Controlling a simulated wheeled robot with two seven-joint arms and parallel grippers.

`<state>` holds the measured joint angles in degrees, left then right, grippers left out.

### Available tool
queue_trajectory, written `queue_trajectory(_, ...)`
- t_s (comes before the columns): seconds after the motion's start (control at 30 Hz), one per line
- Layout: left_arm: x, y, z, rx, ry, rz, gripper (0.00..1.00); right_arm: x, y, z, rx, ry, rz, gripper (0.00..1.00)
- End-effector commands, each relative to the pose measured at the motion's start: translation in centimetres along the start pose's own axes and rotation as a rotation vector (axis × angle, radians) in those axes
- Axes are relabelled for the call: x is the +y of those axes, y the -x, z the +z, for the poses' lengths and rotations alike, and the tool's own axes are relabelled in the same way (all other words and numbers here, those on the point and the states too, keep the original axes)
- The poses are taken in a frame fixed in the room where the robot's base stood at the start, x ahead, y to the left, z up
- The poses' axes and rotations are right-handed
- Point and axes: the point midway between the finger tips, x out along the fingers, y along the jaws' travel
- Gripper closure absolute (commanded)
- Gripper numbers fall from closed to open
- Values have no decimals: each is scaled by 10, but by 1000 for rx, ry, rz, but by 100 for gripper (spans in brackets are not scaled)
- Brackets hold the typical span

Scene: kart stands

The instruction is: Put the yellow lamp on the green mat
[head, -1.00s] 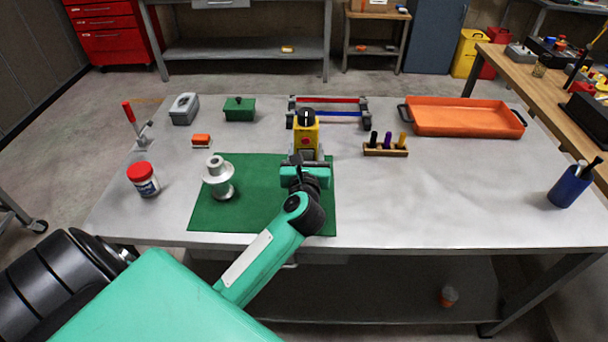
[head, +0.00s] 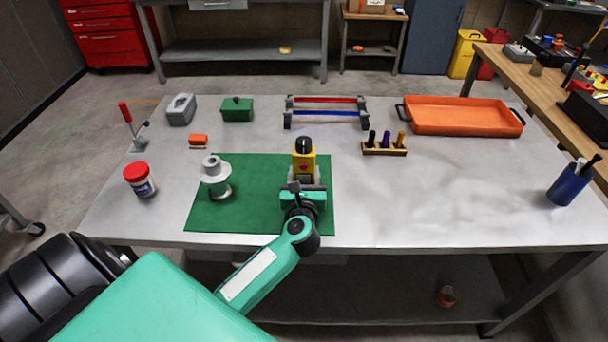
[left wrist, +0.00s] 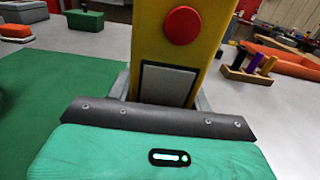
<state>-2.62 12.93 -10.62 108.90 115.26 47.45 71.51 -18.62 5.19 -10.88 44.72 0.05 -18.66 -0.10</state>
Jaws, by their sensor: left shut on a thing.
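The yellow lamp (head: 304,161) has a black top and a red button, and stands upright in the head view over the right part of the green mat (head: 250,215). My left gripper (head: 303,186) is shut on the lamp from the near side. In the left wrist view the lamp (left wrist: 205,60) fills the upper middle, close against the gripper (left wrist: 160,118), and the mat (left wrist: 50,90) lies to the left. The lamp's base is mostly hidden by the gripper, so I cannot tell whether it touches the mat. My right gripper is not in view.
A grey metal spool-like part (head: 215,178) stands on the mat's left side. A peg block (head: 385,148), an orange tray (head: 464,117) and a red-and-blue bar rack (head: 327,112) stand behind and right.

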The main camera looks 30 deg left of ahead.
Motion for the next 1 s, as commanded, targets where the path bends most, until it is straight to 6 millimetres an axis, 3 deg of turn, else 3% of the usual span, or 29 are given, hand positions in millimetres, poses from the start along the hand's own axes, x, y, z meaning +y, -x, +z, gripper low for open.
queue_trajectory(0.03, 0, 0, -1, 1, 0, 0, 43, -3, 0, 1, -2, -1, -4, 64)
queue_trajectory(0.1, 0, 0, -1, 1, 0, 0, 30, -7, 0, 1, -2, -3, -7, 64)
queue_trajectory(0.13, 0, 0, -1, 1, 0, 0, 27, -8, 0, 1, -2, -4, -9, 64)
queue_trajectory(0.5, 0, 3, 2, 1, 1, -1, 27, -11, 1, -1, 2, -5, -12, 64)
queue_trajectory(0.73, 0, 45, -1, 4, 3, -2, 27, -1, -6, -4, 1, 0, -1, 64)
queue_trajectory(1.0, 0, 98, -1, 4, 1, 0, 27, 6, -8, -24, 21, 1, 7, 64)
